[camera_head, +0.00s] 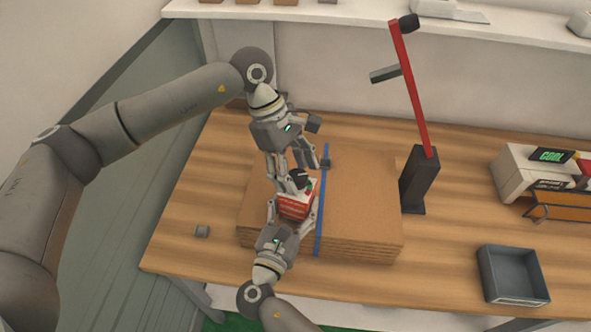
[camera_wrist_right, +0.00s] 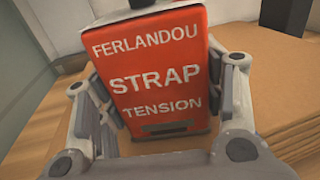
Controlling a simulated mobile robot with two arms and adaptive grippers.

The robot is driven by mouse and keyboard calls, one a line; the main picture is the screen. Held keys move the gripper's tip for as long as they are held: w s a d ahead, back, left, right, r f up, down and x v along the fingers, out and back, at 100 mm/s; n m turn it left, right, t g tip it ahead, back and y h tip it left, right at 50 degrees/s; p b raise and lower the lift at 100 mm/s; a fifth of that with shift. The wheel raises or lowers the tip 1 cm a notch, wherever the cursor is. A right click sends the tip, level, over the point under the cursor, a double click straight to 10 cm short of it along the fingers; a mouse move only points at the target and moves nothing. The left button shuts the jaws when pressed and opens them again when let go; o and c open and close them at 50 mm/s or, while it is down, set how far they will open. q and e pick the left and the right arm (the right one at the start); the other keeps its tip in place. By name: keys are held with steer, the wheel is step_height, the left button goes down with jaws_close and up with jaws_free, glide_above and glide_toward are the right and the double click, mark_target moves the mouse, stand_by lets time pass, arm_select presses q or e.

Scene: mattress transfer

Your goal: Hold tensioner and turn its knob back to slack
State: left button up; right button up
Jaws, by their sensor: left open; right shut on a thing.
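The red tensioner (camera_head: 296,206), marked "FERLANDOU STRAP TENSION", stands over the left part of the cardboard stack. Its lettered face (camera_wrist_right: 155,80) fills the middle of the right wrist view. My right gripper (camera_head: 296,209) comes from the front and is shut on the tensioner, one finger on each side. The tensioner's black knob (camera_head: 298,179) is on its top, and only its lower edge shows in the right wrist view. My left gripper (camera_head: 301,180) is open above the tensioner, with its fingers around or close beside the knob; contact cannot be told.

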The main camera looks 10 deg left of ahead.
arm_select(q)
steer(key=shift+f, duration=0.15)
arm_select(e)
steer(key=shift+r, duration=0.1)
arm_select(q)
steer(key=shift+c, duration=0.4)
steer(key=c, duration=0.9)
steer(key=shift+c, duration=0.2)
